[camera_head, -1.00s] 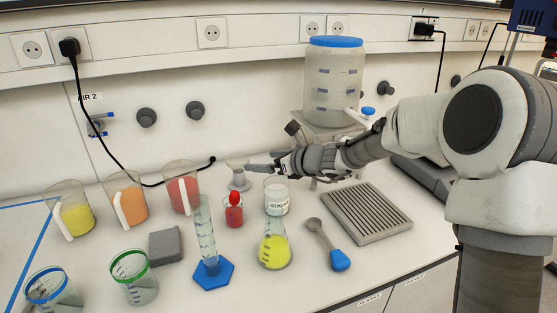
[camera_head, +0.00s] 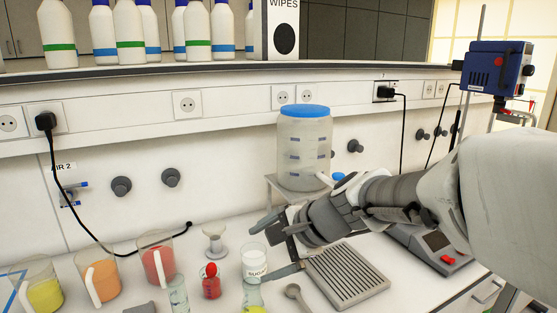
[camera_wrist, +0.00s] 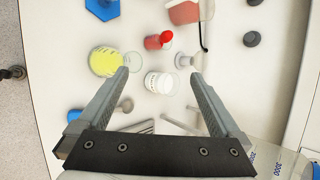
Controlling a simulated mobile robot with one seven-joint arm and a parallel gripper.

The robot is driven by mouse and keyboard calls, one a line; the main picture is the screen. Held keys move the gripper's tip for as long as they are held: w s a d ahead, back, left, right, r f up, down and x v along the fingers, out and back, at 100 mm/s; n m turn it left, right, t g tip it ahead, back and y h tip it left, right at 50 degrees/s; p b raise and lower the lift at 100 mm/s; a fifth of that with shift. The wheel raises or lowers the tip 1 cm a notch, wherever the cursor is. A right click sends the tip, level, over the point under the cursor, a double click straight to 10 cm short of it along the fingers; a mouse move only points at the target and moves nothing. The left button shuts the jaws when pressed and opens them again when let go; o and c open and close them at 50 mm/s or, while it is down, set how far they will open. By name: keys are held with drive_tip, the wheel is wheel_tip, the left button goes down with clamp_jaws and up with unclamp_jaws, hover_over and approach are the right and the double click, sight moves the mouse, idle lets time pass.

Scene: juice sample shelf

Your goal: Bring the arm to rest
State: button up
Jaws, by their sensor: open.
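My gripper (camera_head: 281,243) is open and empty above the bench, its fingers pointing left in the head view. In the wrist view the open gripper (camera_wrist: 164,80) looks down on the bench with nothing between its fingers. A white sugar jar (camera_head: 254,262) stands just below and left of the fingers in the head view; it also shows in the wrist view (camera_wrist: 159,82). My arm reaches in from the right.
A small red bottle (camera_head: 211,283) and jugs of red (camera_head: 158,264), orange (camera_head: 102,280) and yellow liquid (camera_head: 45,294) stand left. A drain rack (camera_head: 346,273) lies below the gripper. A blue-lidded tank (camera_head: 303,150) stands behind. A scale (camera_head: 437,250) sits right.

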drive_tip(key=s+d+r+n+h+p, duration=0.2)
drive_tip(key=s+d+n+h, duration=0.1)
drive_tip(key=s+d+n, duration=0.3)
drive_tip(key=s+d+r+n+h+p, duration=0.1)
drive_tip(key=s+d+n+h, duration=0.3)
drive_tip(key=s+d, duration=0.6)
drive_tip(key=shift+s+d+r+n+h+p, duration=0.3)
drive_tip(key=shift+s+r+n+p, duration=0.15)
drive_tip(key=shift+s+n, duration=0.45)
